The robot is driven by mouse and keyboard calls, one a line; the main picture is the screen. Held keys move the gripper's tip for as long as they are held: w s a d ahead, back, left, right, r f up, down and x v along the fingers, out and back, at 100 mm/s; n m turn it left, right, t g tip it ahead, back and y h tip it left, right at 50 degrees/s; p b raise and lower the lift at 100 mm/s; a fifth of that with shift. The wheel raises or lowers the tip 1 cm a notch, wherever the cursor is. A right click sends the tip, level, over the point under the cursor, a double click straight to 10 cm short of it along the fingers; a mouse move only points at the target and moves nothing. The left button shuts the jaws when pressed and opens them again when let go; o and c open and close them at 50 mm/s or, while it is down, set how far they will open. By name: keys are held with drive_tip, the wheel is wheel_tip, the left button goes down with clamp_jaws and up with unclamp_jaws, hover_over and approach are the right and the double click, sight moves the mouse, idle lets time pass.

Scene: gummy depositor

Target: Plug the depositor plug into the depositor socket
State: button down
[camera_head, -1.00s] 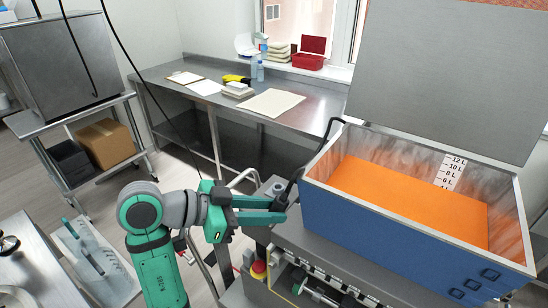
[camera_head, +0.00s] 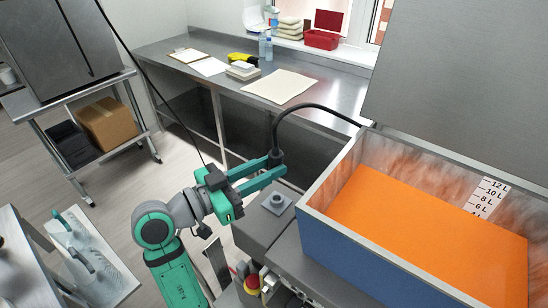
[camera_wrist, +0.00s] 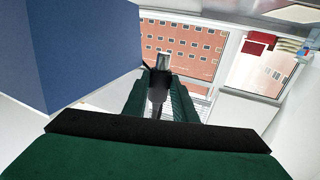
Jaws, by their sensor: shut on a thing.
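My gripper (camera_head: 272,168) is shut on the dark depositor plug (camera_head: 275,155), whose black cable arches up and over to the right behind the hopper. In the wrist view the plug (camera_wrist: 158,90) sits between the green fingers, with a pale metallic end showing. The depositor socket (camera_head: 277,201) is a grey round fitting on a square base on top of the grey machine housing. The plug is apart from the socket, held above and behind it, slightly left in the head view. The socket does not show in the wrist view.
The blue hopper (camera_head: 352,243) with orange filling stands right of the socket, its wall close by. A red emergency button (camera_head: 252,283) is below on the machine's front. A steel bench (camera_head: 325,92) runs behind. The housing top around the socket is clear.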

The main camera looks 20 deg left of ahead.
drive_tip(key=shift+s+d, duration=0.2)
drive_tip(key=shift+w+f, duration=0.1)
drive_tip(key=shift+f, duration=3)
drive_tip(key=shift+f, duration=0.1)
drive_tip(key=shift+f, duration=1.2)
drive_tip(key=c, duration=1.4)
unclamp_jaws()
